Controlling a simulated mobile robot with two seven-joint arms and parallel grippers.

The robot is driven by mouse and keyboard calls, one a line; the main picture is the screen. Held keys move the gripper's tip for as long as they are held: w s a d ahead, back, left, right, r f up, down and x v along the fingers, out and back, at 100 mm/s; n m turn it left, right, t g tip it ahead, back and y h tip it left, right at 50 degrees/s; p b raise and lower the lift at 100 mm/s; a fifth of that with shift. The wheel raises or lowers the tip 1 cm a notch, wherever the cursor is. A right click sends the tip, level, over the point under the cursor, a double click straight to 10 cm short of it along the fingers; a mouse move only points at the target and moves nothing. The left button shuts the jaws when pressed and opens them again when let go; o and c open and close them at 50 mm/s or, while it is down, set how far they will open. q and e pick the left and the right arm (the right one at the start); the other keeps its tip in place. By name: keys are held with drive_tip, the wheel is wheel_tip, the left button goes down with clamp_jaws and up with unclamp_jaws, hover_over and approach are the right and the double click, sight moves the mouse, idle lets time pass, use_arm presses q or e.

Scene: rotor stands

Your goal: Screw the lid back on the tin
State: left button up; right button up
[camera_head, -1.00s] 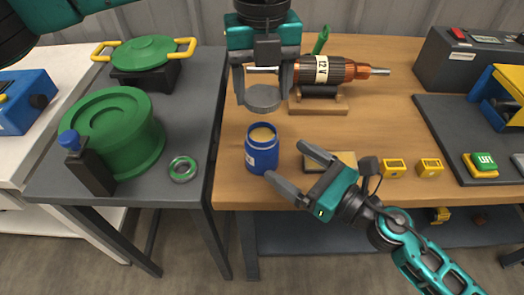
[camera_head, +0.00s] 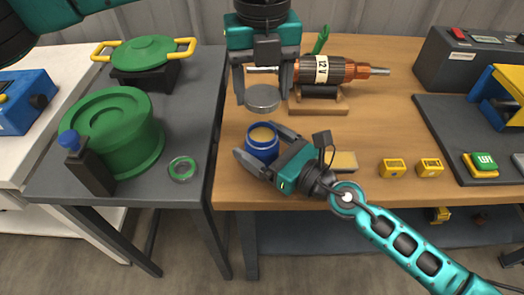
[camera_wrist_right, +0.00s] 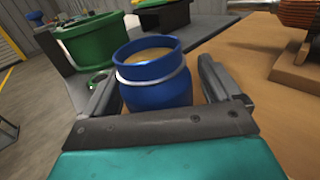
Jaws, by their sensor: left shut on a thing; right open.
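The blue tin (camera_head: 262,141) stands upright and uncovered near the left front edge of the wooden bench; tan contents show inside its mouth. It also shows in the right wrist view (camera_wrist_right: 155,80), between the fingers. My left gripper (camera_head: 263,92) is shut on the grey round lid (camera_head: 262,99), holding it level above and slightly behind the tin. My right gripper (camera_head: 258,150) is open, with one finger on each side of the tin. In the right wrist view the right gripper (camera_wrist_right: 158,100) shows a gap between its right finger and the tin.
A rotor (camera_head: 330,69) rests on a wooden stand (camera_head: 318,105) behind the tin. A tan block (camera_head: 344,161) and two yellow pieces (camera_head: 393,168) lie to the right. The grey table (camera_head: 205,120) at left holds a green pot (camera_head: 115,135) and a ring (camera_head: 182,169).

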drive_tip(key=c, duration=1.4)
use_arm(q)
hover_over(264, 134)
drive_tip(key=shift+a+f, duration=0.1)
drive_tip(key=shift+f, duration=2.4)
use_arm(e)
drive_tip(key=shift+o, duration=0.2)
use_arm(q)
drive_tip(key=shift+f, duration=0.1)
drive_tip(key=shift+f, duration=0.8)
drive_tip(key=shift+f, duration=0.6)
